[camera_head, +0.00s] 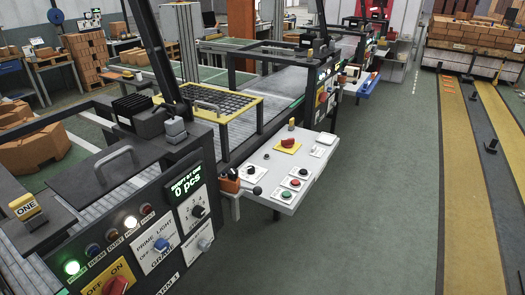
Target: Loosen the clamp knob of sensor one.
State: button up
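A yellow tag lettered ONE (27,207) sits on a dark block at the left edge, on the near machine frame. It appears to mark sensor one, but I cannot make out a clamp knob there. A grey block (175,131) with a small top piece stands farther back on the frame, beside a black ribbed block (133,108); I cannot tell if either belongs to a sensor. My gripper is not in view.
The near control panel (150,205) has lamps, a display reading 0 pcs and several switches. A white console (275,180) with buttons juts out to its right. A conveyor with a yellow-framed grid (210,100) lies behind. Green floor (385,200) at right is clear; stacked bricks (475,30) stand beyond.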

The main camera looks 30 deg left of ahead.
aim_at(232, 173)
jog(key=i, duration=1.2)
jog(key=u, duration=4.7)
